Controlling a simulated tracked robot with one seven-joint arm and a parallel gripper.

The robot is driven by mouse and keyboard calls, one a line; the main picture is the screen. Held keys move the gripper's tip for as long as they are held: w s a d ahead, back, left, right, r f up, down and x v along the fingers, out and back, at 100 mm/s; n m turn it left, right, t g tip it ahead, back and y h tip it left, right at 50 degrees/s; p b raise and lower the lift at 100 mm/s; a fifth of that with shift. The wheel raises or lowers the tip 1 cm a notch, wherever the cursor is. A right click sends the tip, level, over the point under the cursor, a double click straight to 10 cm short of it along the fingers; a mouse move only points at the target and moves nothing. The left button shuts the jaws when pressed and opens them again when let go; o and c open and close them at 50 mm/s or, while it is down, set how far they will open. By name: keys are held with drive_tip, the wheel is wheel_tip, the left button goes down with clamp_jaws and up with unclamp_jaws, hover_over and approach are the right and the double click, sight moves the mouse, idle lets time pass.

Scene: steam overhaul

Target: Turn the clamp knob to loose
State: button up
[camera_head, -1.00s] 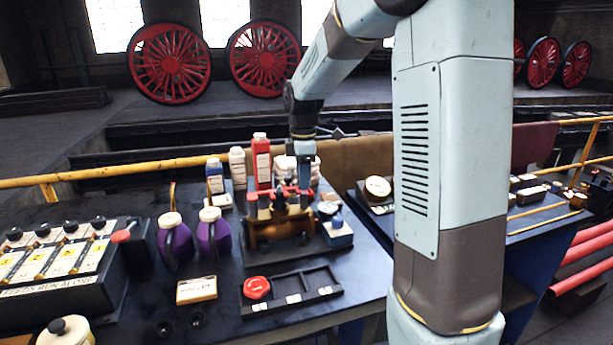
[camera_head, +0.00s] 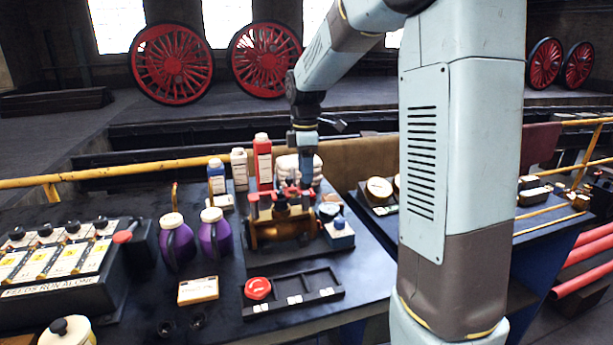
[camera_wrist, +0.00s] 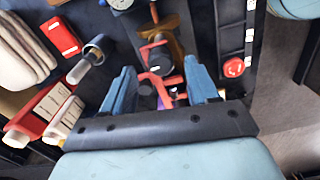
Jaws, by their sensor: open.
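A brass cylinder fixture (camera_head: 276,231) with red clamp parts on top stands on a black base on the dark bench. In the wrist view, a red pronged piece (camera_wrist: 156,66) with a dark round cap lies between and beyond my fingers; I cannot tell which part is the clamp knob or how far it is turned. My gripper (camera_wrist: 160,86) is open, with blue fingers on either side of the red parts. In the head view my gripper (camera_head: 303,178) points down just above the fixture, which partly hides the fingertips. Contact cannot be told.
Red (camera_head: 263,162), white (camera_head: 239,168) and blue-labelled bottles stand behind the fixture. Two purple jugs (camera_head: 215,235) stand left. A black tray (camera_head: 305,289) with a red button (camera_head: 258,288) lies in front.

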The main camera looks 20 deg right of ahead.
wheel_tip(320, 180, up, 11)
drive_tip(key=shift+r, duration=0.15)
idle(0.4)
drive_tip(key=s+f+m+t, duration=0.2)
drive_tip(key=s+m, duration=0.6)
drive_tip(key=s, duration=0.6)
drive_tip(key=s+d+f+m+t, duration=0.1)
drive_tip(key=s+f+m+t, duration=0.1)
drive_tip(key=s+m, duration=0.6)
drive_tip(key=s+t, duration=0.1)
drive_tip(key=s, duration=0.5)
drive_tip(key=shift+s+t, duration=0.15)
drive_tip(key=shift+t, duration=0.15)
drive_tip(key=shift+f, duration=0.1)
drive_tip(key=shift+c, duration=0.2)
